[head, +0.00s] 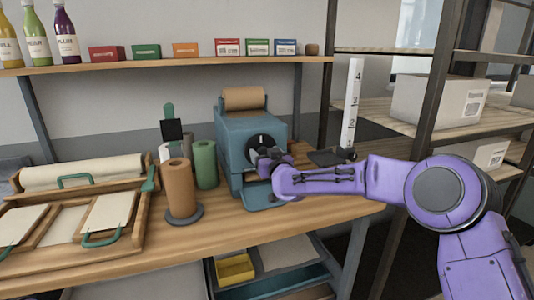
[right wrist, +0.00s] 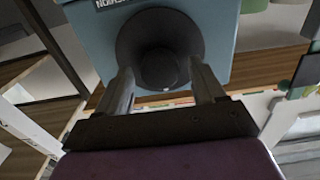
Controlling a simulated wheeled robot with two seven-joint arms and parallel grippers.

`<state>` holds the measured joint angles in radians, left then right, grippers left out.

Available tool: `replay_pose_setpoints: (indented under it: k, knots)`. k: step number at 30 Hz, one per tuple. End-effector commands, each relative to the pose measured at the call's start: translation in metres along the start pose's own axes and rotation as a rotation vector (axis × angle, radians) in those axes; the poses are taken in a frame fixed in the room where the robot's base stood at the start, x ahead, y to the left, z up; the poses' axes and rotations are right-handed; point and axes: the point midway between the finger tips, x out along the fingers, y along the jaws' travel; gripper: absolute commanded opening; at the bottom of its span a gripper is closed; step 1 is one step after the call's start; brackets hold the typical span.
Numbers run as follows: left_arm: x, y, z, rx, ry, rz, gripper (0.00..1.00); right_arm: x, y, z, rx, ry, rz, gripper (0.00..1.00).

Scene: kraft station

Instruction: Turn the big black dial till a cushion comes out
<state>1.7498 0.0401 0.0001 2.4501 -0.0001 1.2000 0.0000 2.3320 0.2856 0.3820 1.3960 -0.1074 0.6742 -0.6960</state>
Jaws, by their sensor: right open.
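The big black dial (head: 259,146) is on the front of a blue machine (head: 232,140) that carries a brown paper roll (head: 245,98) on top. My right gripper (head: 266,163) is in front of the dial and partly hides it. In the right wrist view the dial (right wrist: 158,45) has a round raised knob (right wrist: 160,69) at its middle. There the fingers of my right gripper (right wrist: 163,84) are open, one on each side of the knob; I cannot tell whether they touch it. No cushion shows at the machine's lower front tray (head: 264,197). My left gripper is not in view.
Left of the machine stand a brown roll (head: 180,188) and a green roll (head: 205,164) on the wooden bench (head: 250,228). A wooden tray (head: 140,232) with cards lies farther left. A white numbered post (head: 351,105) stands to the right.

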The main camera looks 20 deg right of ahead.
Motion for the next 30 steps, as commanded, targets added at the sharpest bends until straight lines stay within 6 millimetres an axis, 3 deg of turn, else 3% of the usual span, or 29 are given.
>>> replay_pose_setpoints:
  k: [4, 9, 20, 30]
  knots:
    - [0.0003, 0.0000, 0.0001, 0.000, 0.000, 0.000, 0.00, -0.0003, -0.0001, 0.0005, 0.000, 0.000, 0.000, 0.65]
    - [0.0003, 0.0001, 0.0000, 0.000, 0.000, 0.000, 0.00, -0.0007, 0.0004, 0.0005, 0.000, -0.001, 0.000, 0.14]
    - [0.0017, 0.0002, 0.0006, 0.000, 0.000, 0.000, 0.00, -0.0009, 0.0019, 0.0010, 0.040, 0.000, 0.002, 0.14]
    - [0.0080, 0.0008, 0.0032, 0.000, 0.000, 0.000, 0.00, -0.0007, 0.0026, 0.0021, 0.271, 0.000, 0.002, 0.14]
